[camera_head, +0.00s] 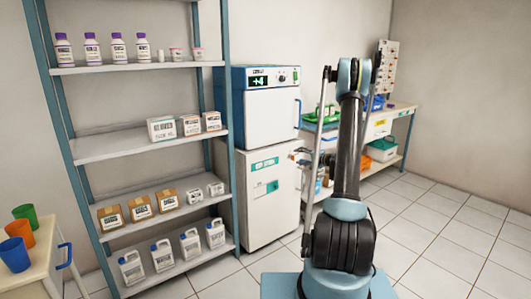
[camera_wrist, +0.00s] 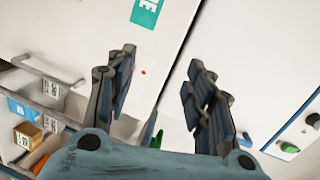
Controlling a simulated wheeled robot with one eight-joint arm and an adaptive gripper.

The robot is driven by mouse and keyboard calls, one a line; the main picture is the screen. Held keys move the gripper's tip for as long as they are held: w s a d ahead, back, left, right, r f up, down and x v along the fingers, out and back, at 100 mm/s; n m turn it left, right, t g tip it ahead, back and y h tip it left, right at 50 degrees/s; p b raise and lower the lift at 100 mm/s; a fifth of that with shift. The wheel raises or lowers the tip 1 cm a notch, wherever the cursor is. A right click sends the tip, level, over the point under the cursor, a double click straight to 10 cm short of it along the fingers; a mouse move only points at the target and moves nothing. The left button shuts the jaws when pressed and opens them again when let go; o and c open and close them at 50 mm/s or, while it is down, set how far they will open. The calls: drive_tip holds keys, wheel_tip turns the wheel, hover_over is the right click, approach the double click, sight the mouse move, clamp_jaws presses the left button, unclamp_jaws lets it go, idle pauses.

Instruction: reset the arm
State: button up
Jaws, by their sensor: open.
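My gripper (camera_wrist: 162,58) shows in the wrist view with its two dark, jointed fingers spread apart. It is open, and nothing is between the fingers. White cabinet faces fill the view behind it; I cannot tell how far away they are. In the head view my arm stands upright at right of centre, in front of the white cabinet and the workbench. My gripper is hard to make out there.
A shelf rack (camera_head: 110,147) with bottles, boxes and jugs stands at left. A white appliance (camera_head: 270,117) sits on the white cabinet (camera_head: 262,217). A workbench (camera_head: 378,122) is behind my arm. A cart (camera_head: 38,262) with cups is at lower left. Tiled floor (camera_head: 440,235) at right is clear.

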drive_tip(key=s+a+r+n+g+h, duration=0.1)
drive_tip(key=s+a+r+n+g, duration=0.2)
drive_tip(key=s, duration=0.6)
drive_tip(key=s+a+r+g+h, duration=0.1)
drive_tip(key=s+a+r, duration=0.2)
drive_tip(key=s+r, duration=0.35)
drive_tip(key=s+a+r+n+g+h, duration=0.2)
drive_tip(key=s+a, duration=0.1)
drive_tip(key=s, duration=0.8)
drive_tip(key=s+d+f+n+g+h, duration=0.1)
drive_tip(key=s+d+f+h, duration=0.1)
drive_tip(key=s, duration=0.9)
drive_tip(key=s+d+f+n+g+h, duration=0.1)
drive_tip(key=s+d+f+h, duration=0.1)
drive_tip(key=s, duration=0.8)
drive_tip(key=s+d+f+n+g+h, duration=0.1)
drive_tip(key=s+d+f+h, duration=0.1)
drive_tip(key=s, duration=0.9)
drive_tip(key=shift+s+d+f+n+g, duration=0.35)
drive_tip(key=shift+d+f, duration=0.3)
drive_tip(key=shift+f, duration=0.3)
drive_tip(key=shift+w, duration=0.15)
drive_tip(key=shift+w+f, duration=0.2)
drive_tip(key=shift+w, duration=0.1)
